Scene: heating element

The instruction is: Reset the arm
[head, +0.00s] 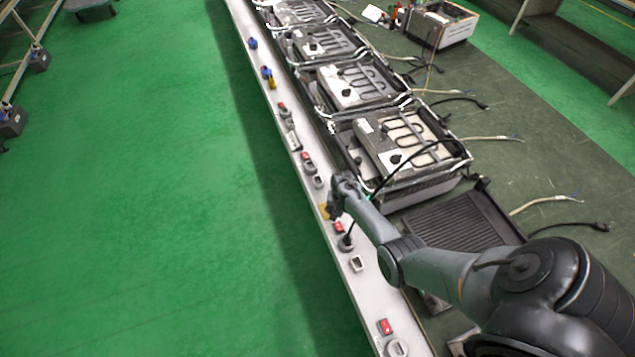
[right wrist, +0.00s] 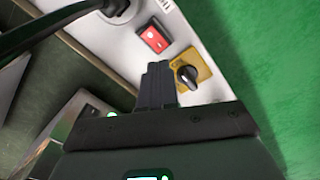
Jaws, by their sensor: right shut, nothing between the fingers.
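My right arm (head: 440,268) reaches in from the lower right of the head view, over the long light control strip (head: 411,318). My right gripper (head: 334,208) is above the strip, near a red switch (head: 339,227) and a yellow plate. In the right wrist view the gripper (right wrist: 158,75) is shut and empty. Its fingertips are beside a black rotary knob (right wrist: 187,75) on the yellow plate (right wrist: 204,62). I cannot tell if they touch it. A red rocker switch (right wrist: 154,38) is just above the fingers. My left gripper is not in view.
Several heating units (head: 405,140) stand in a row behind the strip, with loose cables on the dark bench. A ribbed black plate (head: 465,225) is close to my right forearm. A black plug (head: 345,243) sits in the strip. The green floor (head: 150,200) is open at left.

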